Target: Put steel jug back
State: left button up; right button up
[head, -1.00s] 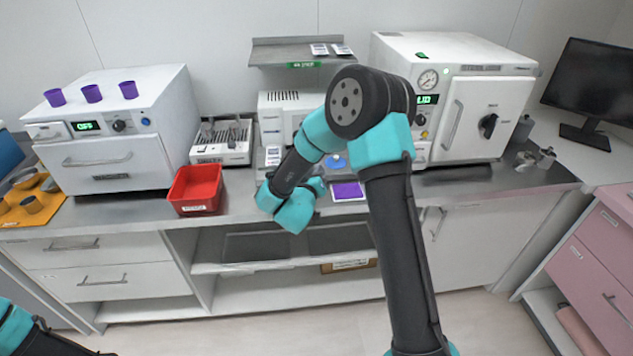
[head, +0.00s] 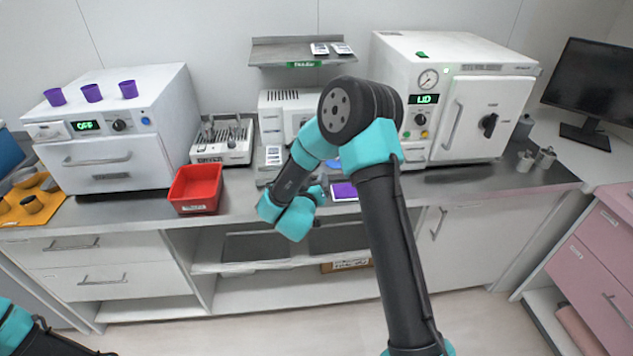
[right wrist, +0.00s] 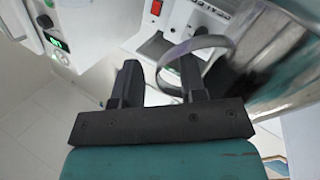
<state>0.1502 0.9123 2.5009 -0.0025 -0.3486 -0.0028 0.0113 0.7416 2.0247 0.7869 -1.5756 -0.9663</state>
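In the right wrist view, a shiny steel body (right wrist: 275,60), which looks like the steel jug, fills the upper right. A looped handle (right wrist: 197,44) curves out from it towards my right gripper (right wrist: 160,82). The gripper's fingers are apart; the near side of the loop lies between them and the right finger overlaps the loop. Whether they touch is unclear. In the head view, my right wrist (head: 290,212) hangs over the counter's front edge; its fingers and the jug are hidden there. Only part of my left arm shows at lower left, without its gripper.
A red tray (head: 196,190) stands left of my right wrist on the counter (head: 440,185). A purple-topped item (head: 343,190) lies just right of it. An autoclave (head: 490,110) stands behind, with small steel cups (head: 535,158) on the right. A shelf (head: 300,52) hangs above.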

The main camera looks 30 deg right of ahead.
jog(key=shift+r, duration=0.1)
jog(key=shift+a, duration=0.15)
jog(key=v, duration=1.1)
jog(key=shift+s+a, duration=0.25)
jog(key=shift+s, duration=0.1)
